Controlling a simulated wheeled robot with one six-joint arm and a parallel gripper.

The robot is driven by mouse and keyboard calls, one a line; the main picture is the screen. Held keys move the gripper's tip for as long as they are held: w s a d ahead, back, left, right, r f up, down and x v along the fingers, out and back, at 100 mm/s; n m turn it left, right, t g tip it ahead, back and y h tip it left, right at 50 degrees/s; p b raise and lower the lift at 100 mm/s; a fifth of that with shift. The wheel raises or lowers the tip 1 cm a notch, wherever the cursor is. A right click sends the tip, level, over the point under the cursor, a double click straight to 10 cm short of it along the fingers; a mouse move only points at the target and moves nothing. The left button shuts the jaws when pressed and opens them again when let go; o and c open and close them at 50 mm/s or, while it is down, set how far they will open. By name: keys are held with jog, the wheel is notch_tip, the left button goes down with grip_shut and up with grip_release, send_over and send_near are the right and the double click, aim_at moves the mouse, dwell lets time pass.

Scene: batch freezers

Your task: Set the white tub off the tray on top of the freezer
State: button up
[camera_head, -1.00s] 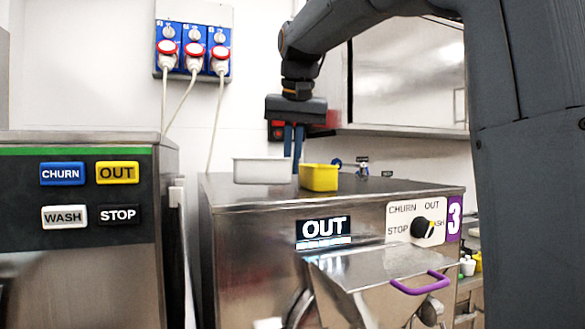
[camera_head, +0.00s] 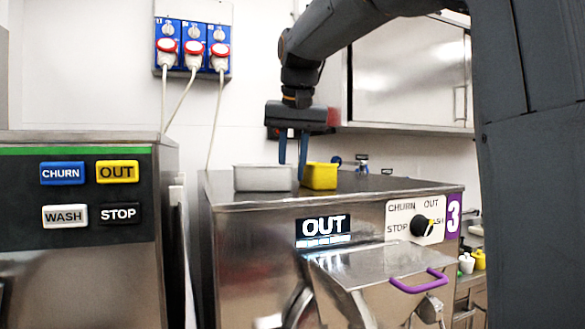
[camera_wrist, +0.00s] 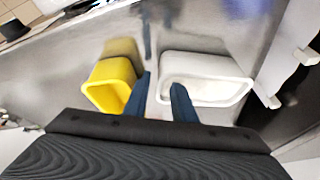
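The white tub (camera_head: 262,179) stands upright on the steel freezer top (camera_head: 380,184) in the head view, toward its left end. In the wrist view the white tub (camera_wrist: 208,66) is right of centre, open side showing. My gripper (camera_head: 293,170) points down at the tub's right end, with its two blue fingers apart. In the wrist view my gripper (camera_wrist: 163,82) has one finger beside the tub's near end wall and the other over its opening. The fingers look clear of the wall, though contact is hard to judge. I see no tray under the tub.
A yellow tub (camera_head: 321,176) stands close to the right of my fingers; it also shows in the wrist view (camera_wrist: 108,88). A wall cabinet (camera_head: 405,80) is behind my arm.

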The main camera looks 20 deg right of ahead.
jog(key=b+v, duration=0.1)
jog(key=v, duration=1.1)
